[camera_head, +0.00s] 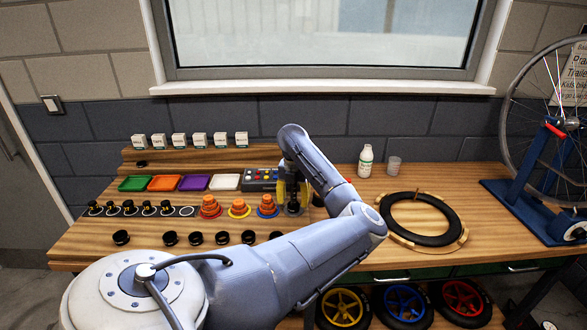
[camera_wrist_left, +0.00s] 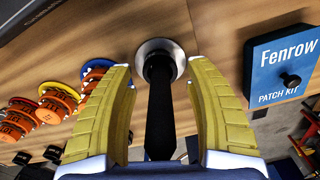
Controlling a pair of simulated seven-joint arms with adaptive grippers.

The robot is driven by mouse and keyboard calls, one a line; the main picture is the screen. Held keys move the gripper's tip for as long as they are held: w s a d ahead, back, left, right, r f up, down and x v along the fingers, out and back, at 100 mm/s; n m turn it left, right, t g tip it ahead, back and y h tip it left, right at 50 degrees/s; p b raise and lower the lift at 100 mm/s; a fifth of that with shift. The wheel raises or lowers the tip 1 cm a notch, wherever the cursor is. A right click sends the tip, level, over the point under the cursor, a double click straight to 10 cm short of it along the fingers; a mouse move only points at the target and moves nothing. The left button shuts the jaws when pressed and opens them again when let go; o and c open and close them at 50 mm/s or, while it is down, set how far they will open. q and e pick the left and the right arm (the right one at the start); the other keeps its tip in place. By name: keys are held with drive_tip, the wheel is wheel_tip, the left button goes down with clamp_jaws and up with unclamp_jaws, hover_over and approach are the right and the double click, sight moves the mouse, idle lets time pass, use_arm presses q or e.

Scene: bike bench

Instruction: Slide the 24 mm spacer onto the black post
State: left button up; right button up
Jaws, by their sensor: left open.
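My left gripper (camera_head: 293,197) is open and points down over the right end of the row of posts. In the left wrist view its yellow fingers (camera_wrist_left: 160,75) stand apart on either side of a black post (camera_wrist_left: 160,115). The post rises from a round pale grey base (camera_wrist_left: 144,47) on the bench. No orange spacer shows between the fingers. Orange spacers (camera_head: 209,206) are stacked on a red base, with others on a yellow base (camera_head: 239,216) and a blue base (camera_wrist_left: 97,64). I cannot tell which is the 24 mm spacer. My right gripper is not in view.
A blue Fenrow patch kit box (camera_wrist_left: 282,62) stands right of the post in the wrist view. Several black pieces (camera_head: 121,238) line the bench front. Coloured trays (camera_head: 163,183) lie behind. A tyre (camera_head: 420,219) lies to the right.

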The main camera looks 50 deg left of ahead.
use_arm(q)
wheel_tip(320, 180, up, 12)
drive_tip(key=shift+f, duration=0.1)
idle(0.5)
idle(0.5)
